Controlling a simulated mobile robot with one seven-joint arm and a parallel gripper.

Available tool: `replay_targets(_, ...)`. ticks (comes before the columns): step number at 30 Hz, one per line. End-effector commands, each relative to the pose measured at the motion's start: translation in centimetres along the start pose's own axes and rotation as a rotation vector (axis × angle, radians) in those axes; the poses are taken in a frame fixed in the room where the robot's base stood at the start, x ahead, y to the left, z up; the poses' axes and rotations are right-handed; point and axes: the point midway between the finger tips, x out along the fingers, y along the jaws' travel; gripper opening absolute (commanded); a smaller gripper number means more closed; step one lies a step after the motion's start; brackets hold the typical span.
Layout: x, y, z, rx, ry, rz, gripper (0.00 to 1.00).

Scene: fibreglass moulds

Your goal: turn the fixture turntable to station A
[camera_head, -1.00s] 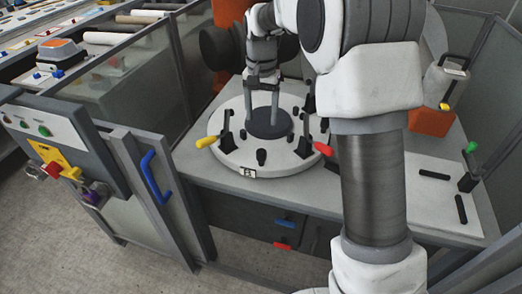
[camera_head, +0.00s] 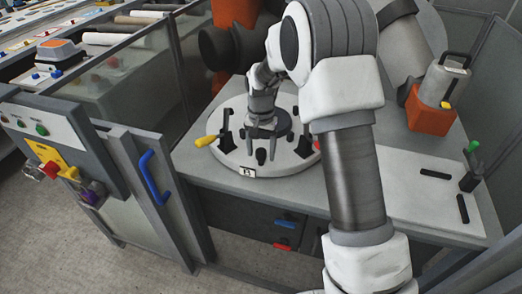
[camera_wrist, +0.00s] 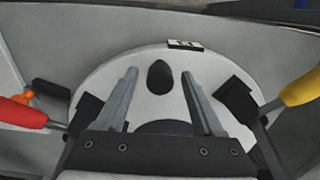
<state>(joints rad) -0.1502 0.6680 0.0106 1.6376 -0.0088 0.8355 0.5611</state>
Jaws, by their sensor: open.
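The fixture turntable (camera_head: 228,158) is a round pale disc with a dark centre on the grey bench. Black clamps stand on it, one with a yellow handle (camera_head: 205,141) and one with a red handle (camera_wrist: 22,114). A small black-and-white label (camera_head: 248,172) is on its front rim; it also shows in the wrist view (camera_wrist: 185,44), too small to read surely. A dark upright peg (camera_wrist: 159,75) stands near the rim. My gripper (camera_head: 260,155) is open above the turntable; in the wrist view its fingers (camera_wrist: 160,88) lie either side of the peg, contact unclear.
A control panel (camera_head: 50,125) and blue-handled door (camera_head: 155,175) stand at the left. An orange block with a grey canister (camera_head: 440,85) sits at the back right. A green-handled clamp (camera_head: 470,165) stands at the right edge; the bench front right is mostly clear.

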Motion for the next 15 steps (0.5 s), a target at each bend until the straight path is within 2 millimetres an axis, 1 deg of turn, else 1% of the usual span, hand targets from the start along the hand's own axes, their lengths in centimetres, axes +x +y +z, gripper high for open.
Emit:
replay_targets(2,-0.01,0.0,0.01,0.0,0.0,0.0,0.69)
replay_targets(3,-0.01,0.0,0.01,0.0,0.0,0.0,0.67)
replay_targets(8,-0.02,0.0,0.01,0.0,0.0,0.0,0.39)
replay_targets(12,-0.03,0.0,0.01,0.0,0.0,0.0,0.13)
replay_targets(14,-0.03,0.0,0.01,0.0,0.0,0.0,0.03)
replay_targets(15,-0.04,0.0,0.01,0.0,0.0,0.0,0.0)
